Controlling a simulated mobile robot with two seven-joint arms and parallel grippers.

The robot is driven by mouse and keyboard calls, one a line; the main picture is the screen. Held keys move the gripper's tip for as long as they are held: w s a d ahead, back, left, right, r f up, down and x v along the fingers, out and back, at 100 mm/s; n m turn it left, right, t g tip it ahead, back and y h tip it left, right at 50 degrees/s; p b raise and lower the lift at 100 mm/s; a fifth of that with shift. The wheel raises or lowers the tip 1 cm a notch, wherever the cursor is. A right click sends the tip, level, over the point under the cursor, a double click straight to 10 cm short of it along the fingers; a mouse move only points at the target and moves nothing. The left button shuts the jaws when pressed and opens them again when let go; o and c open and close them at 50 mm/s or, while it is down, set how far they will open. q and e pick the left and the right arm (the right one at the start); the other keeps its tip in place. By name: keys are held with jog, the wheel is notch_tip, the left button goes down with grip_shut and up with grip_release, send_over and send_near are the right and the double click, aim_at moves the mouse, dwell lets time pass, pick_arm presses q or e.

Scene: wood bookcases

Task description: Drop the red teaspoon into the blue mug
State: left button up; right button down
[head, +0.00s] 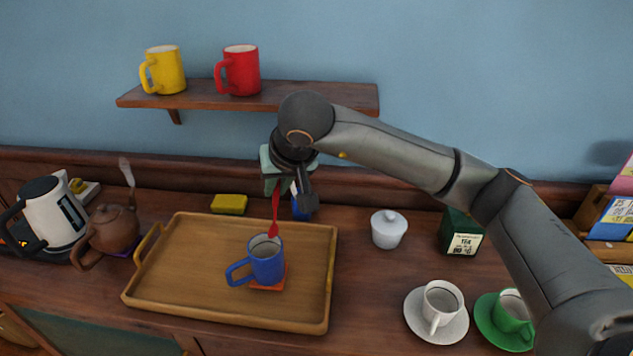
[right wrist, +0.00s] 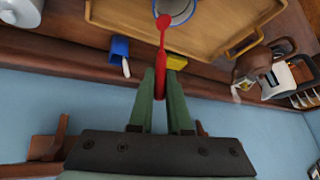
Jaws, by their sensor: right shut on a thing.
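The blue mug (head: 266,262) stands upright on an orange coaster (head: 269,286) on the wooden tray (head: 180,297), its handle to the left. My right gripper (head: 277,186) is above and behind the mug, shut on the red teaspoon (head: 275,212). The teaspoon hangs bowl down, with its bowl just above the mug's rim in the head view. In the right wrist view the teaspoon (right wrist: 162,42) runs from between the fingers (right wrist: 161,78) toward the mug (right wrist: 175,9), whose bowl end overlaps the mug's opening. My left gripper is out of view.
A yellow sponge (head: 229,204) and a small blue holder (head: 300,208) sit behind the tray. A brown teapot (head: 113,230) and kettle (head: 50,215) stand left. A white sugar bowl (head: 388,229), dark green tea box (head: 461,233) and cups are right. A shelf (head: 300,98) holds yellow and red mugs above.

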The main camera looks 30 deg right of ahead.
aim_at(275, 219)
jog(key=shift+a+f, duration=0.4)
jog(key=shift+f, duration=0.2)
jog(key=shift+a+f+b, duration=0.15)
jog(key=shift+f+b, duration=0.3)
notch_tip(275, 219, down, 5)
jog(key=b, duration=0.2)
jog(key=shift+b, duration=0.35)
jog(key=shift+f, duration=0.35)
jog(key=c, duration=0.8)
grip_release()
jog(key=shift+r, duration=0.1)
